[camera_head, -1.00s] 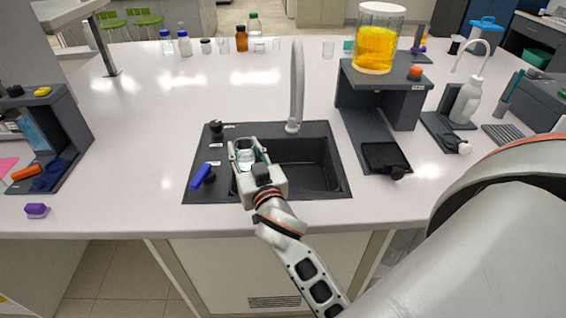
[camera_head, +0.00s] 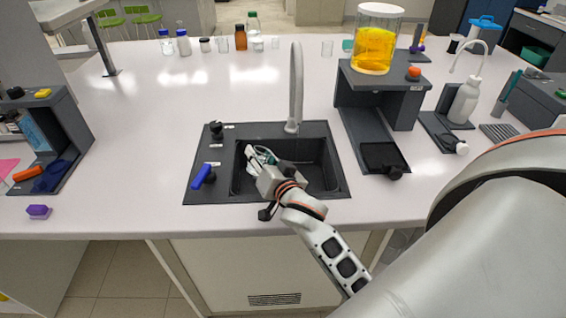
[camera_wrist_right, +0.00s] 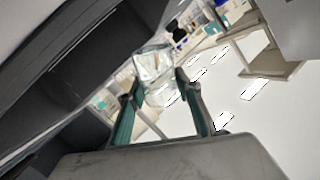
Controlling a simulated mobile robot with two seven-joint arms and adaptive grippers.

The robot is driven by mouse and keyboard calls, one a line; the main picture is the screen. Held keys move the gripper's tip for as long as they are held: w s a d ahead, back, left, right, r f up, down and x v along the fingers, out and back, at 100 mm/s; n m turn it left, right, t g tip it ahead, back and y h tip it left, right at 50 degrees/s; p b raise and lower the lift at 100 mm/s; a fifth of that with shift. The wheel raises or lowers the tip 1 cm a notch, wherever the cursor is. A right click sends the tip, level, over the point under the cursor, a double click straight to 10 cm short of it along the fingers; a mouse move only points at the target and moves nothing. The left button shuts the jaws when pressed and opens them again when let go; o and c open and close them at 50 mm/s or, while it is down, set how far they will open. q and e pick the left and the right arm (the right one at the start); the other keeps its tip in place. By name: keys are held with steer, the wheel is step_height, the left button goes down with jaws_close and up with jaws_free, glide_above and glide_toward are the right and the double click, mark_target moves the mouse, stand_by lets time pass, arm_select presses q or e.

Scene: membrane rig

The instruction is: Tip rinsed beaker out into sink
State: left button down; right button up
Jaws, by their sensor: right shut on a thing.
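My right gripper (camera_head: 261,156) is over the left part of the black sink (camera_head: 320,178), turned on its side. In the right wrist view the fingers (camera_wrist_right: 163,98) are shut on a clear glass beaker (camera_wrist_right: 154,64). The beaker is tilted in that view, and the gripper largely hides it in the head view. I cannot tell whether any liquid is in it. My left gripper is not in view.
A grey faucet (camera_head: 297,90) rises behind the basin. A blue-handled valve (camera_head: 203,175) and a black knob (camera_head: 216,128) sit left of it. A dark stand (camera_head: 385,100) with a yellow-filled vessel (camera_head: 374,48) is at the right.

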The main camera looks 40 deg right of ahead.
steer(key=shift+w+d+f+m, duration=0.1)
steer(key=shift+d+f+m, duration=0.25)
steer(key=shift+d+m, duration=0.2)
steer(key=shift+d+f+m+g+y, duration=0.4)
steer(key=shift+f+m+y, duration=0.1)
steer(key=shift+m, duration=0.25)
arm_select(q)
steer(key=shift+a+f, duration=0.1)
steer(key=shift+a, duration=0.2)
arm_select(e)
steer(key=shift+r, duration=0.1)
steer(key=shift+m, duration=0.3)
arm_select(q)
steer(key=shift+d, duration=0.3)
arm_select(e)
steer(key=shift+d+r+m, duration=0.1)
steer(key=shift+r+m, duration=0.05)
steer(key=shift+m, duration=0.25)
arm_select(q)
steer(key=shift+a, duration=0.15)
arm_select(e)
steer(key=shift+d+r+m+y, duration=0.1)
steer(key=shift+r+m+y, duration=0.1)
steer(key=shift+m+y, duration=0.3)
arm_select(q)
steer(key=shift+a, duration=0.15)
arm_select(e)
steer(key=shift+r+m+g+y, duration=0.1)
steer(key=shift+m+g+y, duration=0.2)
steer(key=shift+m, duration=0.1)
